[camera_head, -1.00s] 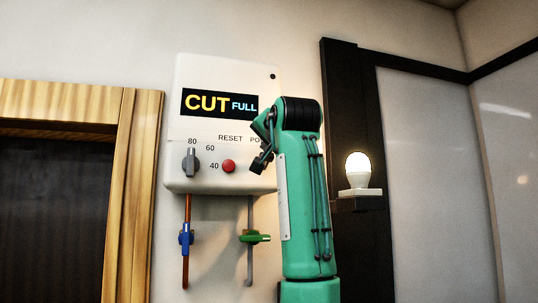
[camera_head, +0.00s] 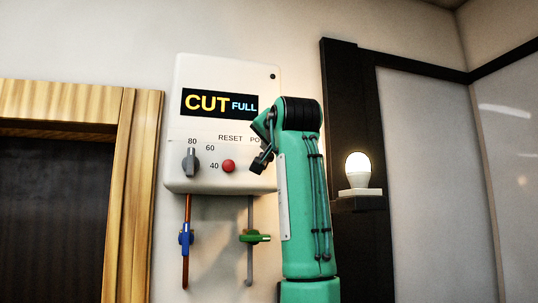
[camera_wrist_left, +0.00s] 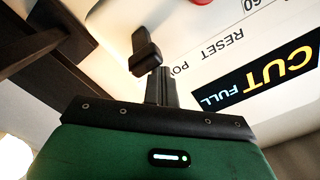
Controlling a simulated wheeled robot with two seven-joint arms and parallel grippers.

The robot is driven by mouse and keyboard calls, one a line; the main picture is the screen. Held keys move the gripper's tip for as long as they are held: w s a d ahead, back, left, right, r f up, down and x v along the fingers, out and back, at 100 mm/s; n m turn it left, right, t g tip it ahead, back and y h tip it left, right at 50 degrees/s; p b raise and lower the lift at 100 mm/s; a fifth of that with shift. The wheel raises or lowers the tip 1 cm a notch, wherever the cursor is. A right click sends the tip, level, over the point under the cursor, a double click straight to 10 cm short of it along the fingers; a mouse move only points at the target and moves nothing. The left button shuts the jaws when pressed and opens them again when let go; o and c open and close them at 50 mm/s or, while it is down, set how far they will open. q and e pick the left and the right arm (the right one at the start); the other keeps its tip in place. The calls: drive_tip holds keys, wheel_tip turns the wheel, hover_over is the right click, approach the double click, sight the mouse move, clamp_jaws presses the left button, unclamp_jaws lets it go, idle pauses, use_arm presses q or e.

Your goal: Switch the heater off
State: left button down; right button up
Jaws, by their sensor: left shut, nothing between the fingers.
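The white heater box (camera_head: 222,75) hangs on the wall; its display (camera_head: 219,104) reads CUT FULL. My left gripper (camera_head: 261,160) is at the box's lower right, shut and empty. It covers part of the label starting "PO" and the panel below it. In the left wrist view a black switch-like part (camera_wrist_left: 144,48) stands on the panel beside that label. My shut left fingers (camera_wrist_left: 161,86) are right at it; I cannot tell whether they touch. My right gripper is not in view.
A grey dial (camera_head: 190,163) and a red reset button (camera_head: 228,166) are on the box. Pipes with a blue valve (camera_head: 186,238) and a green valve (camera_head: 255,237) hang below. A lit bulb (camera_head: 357,168) stands at right. A wooden frame (camera_head: 132,190) is at left.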

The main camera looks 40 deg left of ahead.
use_arm(q)
drive_tip(key=shift+f, duration=0.25)
drive_tip(key=shift+s+d+f+b, duration=0.1)
drive_tip(key=shift+s+f+b, duration=0.05)
drive_tip(key=shift+f+b, duration=1.4)
drive_tip(key=shift+w+a+f, duration=0.1)
drive_tip(key=shift+w+a, duration=0.1)
drive_tip(key=shift+s+d+r, duration=0.65)
drive_tip(key=shift+s+d, duration=0.4)
drive_tip(key=shift+d, duration=0.15)
drive_tip(key=b, duration=0.2)
approach(268, 160)
drive_tip(key=shift+s+r, duration=0.3)
drive_tip(key=shift+r, duration=0.25)
